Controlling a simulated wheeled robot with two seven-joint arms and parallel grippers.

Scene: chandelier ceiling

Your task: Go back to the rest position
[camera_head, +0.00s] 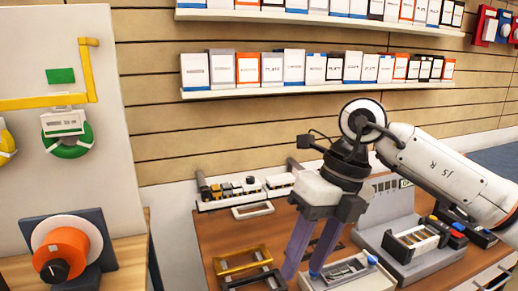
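My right arm comes in from the right, and my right gripper (302,270) points down over the wooden bench (222,237). Its two purple fingers are apart, with bench top showing between them, and I see nothing held there. The fingers overlap the space between a yellow and black frame (241,262) and a light grey box with an open top (374,281). I cannot tell whether the fingertips touch anything. My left gripper is not in view.
A grey machine (392,222) stands right of the gripper. A white rack with small parts (218,203) lies along the wall. Boxed goods fill two shelves (308,87) above. At left stand a white panel (60,190) and an orange knob (62,252).

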